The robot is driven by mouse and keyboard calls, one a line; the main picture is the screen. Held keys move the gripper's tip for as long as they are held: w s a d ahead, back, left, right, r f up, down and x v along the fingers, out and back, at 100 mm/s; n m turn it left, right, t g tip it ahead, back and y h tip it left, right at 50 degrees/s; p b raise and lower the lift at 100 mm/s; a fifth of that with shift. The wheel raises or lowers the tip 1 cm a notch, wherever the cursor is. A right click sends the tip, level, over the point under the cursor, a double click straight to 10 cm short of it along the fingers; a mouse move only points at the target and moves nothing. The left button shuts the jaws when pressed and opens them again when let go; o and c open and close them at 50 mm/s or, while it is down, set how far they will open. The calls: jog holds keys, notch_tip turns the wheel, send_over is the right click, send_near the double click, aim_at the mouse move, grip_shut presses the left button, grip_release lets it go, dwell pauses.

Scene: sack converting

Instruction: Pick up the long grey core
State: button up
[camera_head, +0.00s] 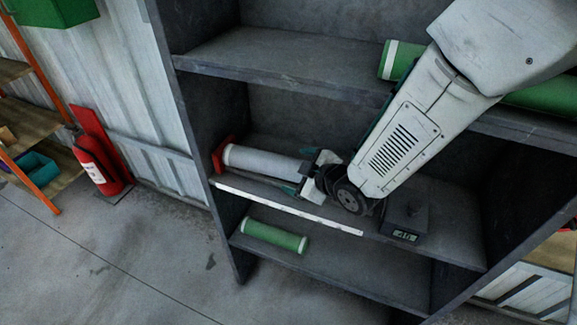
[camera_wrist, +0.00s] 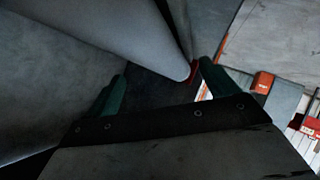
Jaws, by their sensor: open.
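The long grey core (camera_head: 262,162) lies on the middle shelf, with its left end by a red piece (camera_head: 221,156). My gripper (camera_head: 304,171) is at the core's right end, with its teal fingers apart. In the wrist view the grey core (camera_wrist: 125,35) runs from the upper left to a point between the open green-teal fingers (camera_wrist: 162,72). The fingers appear to stand on either side of the core; I cannot tell whether either touches it. My gripper and wrist hide the core's right end in the head view.
A white strip (camera_head: 290,208) runs along the shelf's front edge. A dark scale-like device (camera_head: 405,226) stands to the right. A short green roll (camera_head: 275,236) lies on the shelf below. Green rolls (camera_head: 540,95) lie above, behind my arm. A fire extinguisher (camera_head: 100,168) stands left.

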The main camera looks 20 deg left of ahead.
aim_at(293, 168)
jog(key=x, duration=0.5)
jog(key=shift+w+d+f, duration=0.15)
jog(key=shift+w+d, duration=0.05)
jog(key=shift+d, duration=0.05)
jog(key=c, duration=1.5)
